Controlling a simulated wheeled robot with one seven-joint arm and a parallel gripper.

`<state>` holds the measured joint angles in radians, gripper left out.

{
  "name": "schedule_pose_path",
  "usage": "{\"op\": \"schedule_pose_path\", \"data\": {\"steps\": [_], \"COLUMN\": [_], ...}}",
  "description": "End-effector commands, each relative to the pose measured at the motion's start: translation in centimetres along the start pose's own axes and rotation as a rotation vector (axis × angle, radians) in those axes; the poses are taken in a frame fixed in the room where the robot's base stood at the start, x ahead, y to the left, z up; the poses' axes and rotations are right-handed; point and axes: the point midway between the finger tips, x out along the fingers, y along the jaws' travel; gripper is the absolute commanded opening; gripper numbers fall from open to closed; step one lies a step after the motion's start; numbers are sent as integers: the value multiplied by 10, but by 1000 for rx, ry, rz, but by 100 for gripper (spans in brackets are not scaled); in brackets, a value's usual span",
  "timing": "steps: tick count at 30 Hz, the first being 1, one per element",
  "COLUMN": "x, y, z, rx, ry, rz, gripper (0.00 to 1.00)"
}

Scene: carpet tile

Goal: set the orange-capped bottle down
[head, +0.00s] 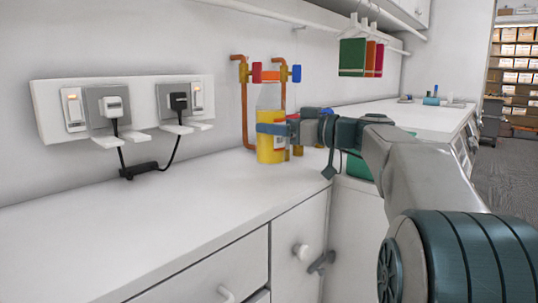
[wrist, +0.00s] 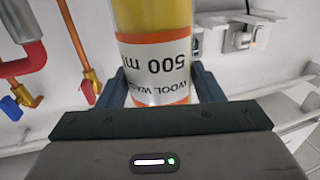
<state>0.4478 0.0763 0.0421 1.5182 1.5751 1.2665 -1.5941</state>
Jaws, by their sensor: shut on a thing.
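The bottle (head: 268,148) holds yellow liquid below a clear upper part, with an orange cap (head: 270,75) on top. It stands upright at the back of the white counter (head: 190,225), near the wall pipes. My gripper (head: 272,129) is shut around its middle, with a blue finger across the front. In the wrist view the bottle (wrist: 150,20) sits between both fingers of my gripper (wrist: 162,88), its orange-edged white label reading upside down. Whether its base touches the counter or is just above it, I cannot tell.
Copper pipes (head: 244,105) with red and blue valve handles rise behind the bottle. A socket panel (head: 120,105) with plugs and cables is on the wall to the left. The counter's left and front are clear. Hanging coloured cloths (head: 353,57) are at upper right.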

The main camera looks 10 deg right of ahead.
Motion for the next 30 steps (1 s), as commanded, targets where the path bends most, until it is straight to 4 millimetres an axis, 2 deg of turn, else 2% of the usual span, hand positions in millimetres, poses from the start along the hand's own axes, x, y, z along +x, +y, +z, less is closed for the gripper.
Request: {"op": "schedule_pose_path", "data": {"steps": [3, 7, 12, 15, 28, 29, 30], "x": [9, 11, 11, 11, 11, 11, 11], "y": [-5, -6, -6, -6, -6, -6, -6], "z": [5, 12, 38, 46, 50, 49, 49], "rx": [-1, -1, 1, -1, -2, 0, 0], "ry": [2, 2, 1, 1, 2, 0, 0], "rz": [-1, -2, -2, -3, -3, -3, -3], "gripper": [22, 22, 22, 22, 22, 69, 80]}}
